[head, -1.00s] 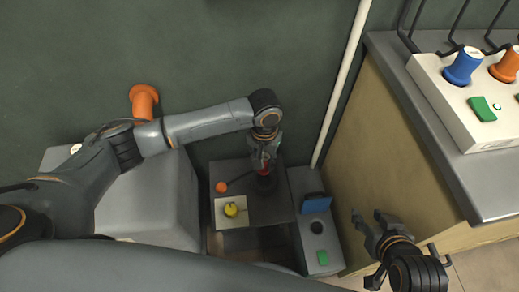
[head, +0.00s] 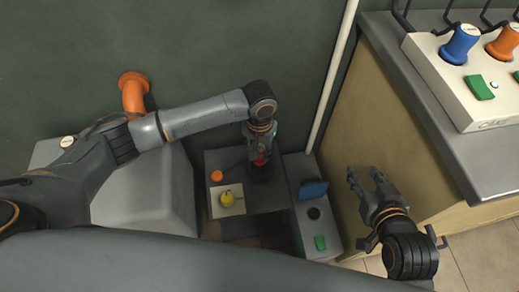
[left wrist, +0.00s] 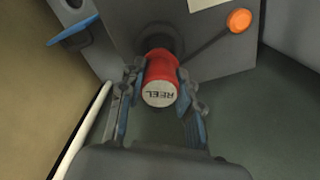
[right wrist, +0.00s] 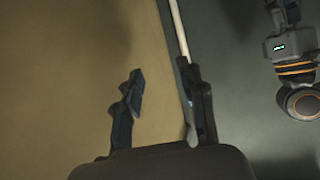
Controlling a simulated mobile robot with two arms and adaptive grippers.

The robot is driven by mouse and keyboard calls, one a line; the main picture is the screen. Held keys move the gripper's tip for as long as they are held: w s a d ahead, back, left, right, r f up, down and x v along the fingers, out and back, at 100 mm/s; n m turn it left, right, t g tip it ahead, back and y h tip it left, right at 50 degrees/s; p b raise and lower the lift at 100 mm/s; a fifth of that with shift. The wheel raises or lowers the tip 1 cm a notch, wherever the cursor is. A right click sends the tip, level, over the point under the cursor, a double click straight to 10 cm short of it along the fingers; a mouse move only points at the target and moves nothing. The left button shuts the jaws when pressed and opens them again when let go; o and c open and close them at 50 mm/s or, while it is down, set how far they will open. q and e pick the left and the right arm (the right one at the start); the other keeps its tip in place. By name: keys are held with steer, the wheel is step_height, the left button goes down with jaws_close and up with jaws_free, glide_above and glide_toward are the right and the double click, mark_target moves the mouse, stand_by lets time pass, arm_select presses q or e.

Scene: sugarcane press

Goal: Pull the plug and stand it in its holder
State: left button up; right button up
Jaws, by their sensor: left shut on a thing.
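The red plug (head: 260,161) has a pale end marked REEL, clear in the left wrist view (left wrist: 160,92). My left gripper (head: 262,148) is shut on it, one finger on each side. The plug's far end meets a dark round seat (left wrist: 160,40) on a grey box; I cannot tell how deep it sits. My right gripper (head: 364,173) is open and empty beside the tan cabinet. A white block (head: 450,80) on the counter holds a blue plug (head: 460,43) and an orange plug (head: 505,42) upright. Which spot is the red plug's holder is unclear.
The grey box has an orange knob (head: 216,176) and a yellow knob (head: 227,199). A narrow grey unit with a blue flap (head: 313,189), a dark hole (head: 314,213) and a green button (head: 320,242) stands right of it. A white pipe (head: 333,75) runs up the wall.

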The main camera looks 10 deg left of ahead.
arm_select(q)
steer(key=shift+f+b, duration=0.65)
steer(key=shift+b, duration=0.1)
steer(key=shift+f+b, duration=0.55)
steer(key=shift+b, duration=0.2)
arm_select(e)
steer(key=w+a+r+t+y, duration=0.1)
steer(key=w+r+t, duration=0.1)
steer(key=r+t, duration=0.3)
steer(key=w+a+r+t+y, duration=0.2)
steer(key=r+t, duration=0.1)
steer(key=r, duration=0.4)
arm_select(q)
steer(key=shift+f+b, duration=0.5)
steer(key=shift+b, duration=0.1)
steer(key=shift+f+b, duration=0.5)
steer(key=shift+b, duration=0.15)
arm_select(e)
steer(key=s+r+t+y, duration=0.2)
steer(key=s+r+t, duration=0.4)
steer(key=r, duration=0.4)
steer(key=shift+s+d+r+n+t+y, duration=0.15)
steer(key=shift+r+n+t+y, duration=0.15)
steer(key=shift+t, duration=0.4)
